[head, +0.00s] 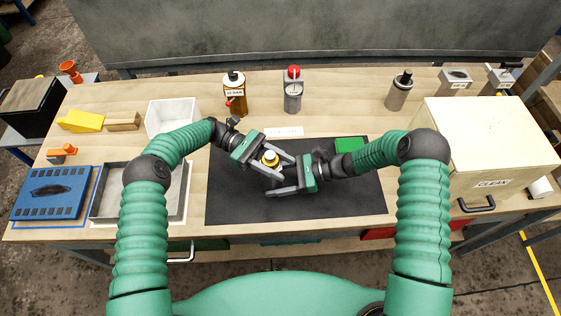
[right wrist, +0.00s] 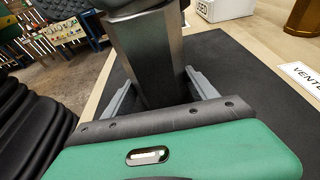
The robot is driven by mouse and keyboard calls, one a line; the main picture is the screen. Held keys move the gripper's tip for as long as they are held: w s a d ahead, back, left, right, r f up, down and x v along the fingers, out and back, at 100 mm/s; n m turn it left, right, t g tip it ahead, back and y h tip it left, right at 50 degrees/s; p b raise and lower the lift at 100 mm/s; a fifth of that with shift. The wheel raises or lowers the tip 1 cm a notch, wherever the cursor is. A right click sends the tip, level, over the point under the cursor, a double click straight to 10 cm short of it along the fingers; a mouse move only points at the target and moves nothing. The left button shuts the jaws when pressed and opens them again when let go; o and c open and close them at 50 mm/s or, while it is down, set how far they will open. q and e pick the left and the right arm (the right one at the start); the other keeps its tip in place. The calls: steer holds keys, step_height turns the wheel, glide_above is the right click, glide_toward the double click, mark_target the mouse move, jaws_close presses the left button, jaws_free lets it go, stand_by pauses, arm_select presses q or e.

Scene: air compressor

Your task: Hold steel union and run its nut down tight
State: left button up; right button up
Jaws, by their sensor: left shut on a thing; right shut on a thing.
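The steel union shows in the right wrist view as an upright, grey, flat-sided metal body (right wrist: 150,62) between the fingers of my right gripper (right wrist: 155,95). In the head view my right gripper (head: 284,178) is shut on it above the black mat. The fingers hide most of the union and the nut's seating.
The black mat (head: 240,205) is otherwise mostly clear, with a green block (head: 350,145) at its back right. An amber bottle (head: 235,95) and a red-topped canister (head: 293,92) stand behind. A grey tray (head: 105,205) is left; a cream box marked CLEAN (head: 490,150) is right.

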mark_target(279, 170)
arm_select(q)
steer(key=shift+r+m+g+y, duration=0.15)
steer(key=shift+m+g+y, duration=0.45)
steer(key=shift+m+g, duration=0.1)
arm_select(e)
steer(key=shift+s+f, duration=0.1)
steer(key=shift+s, duration=0.05)
arm_select(q)
steer(key=shift+s+a, duration=0.1)
steer(key=shift+a, duration=0.05)
steer(key=o, duration=1.4)
step_height(279, 170, up, 10)
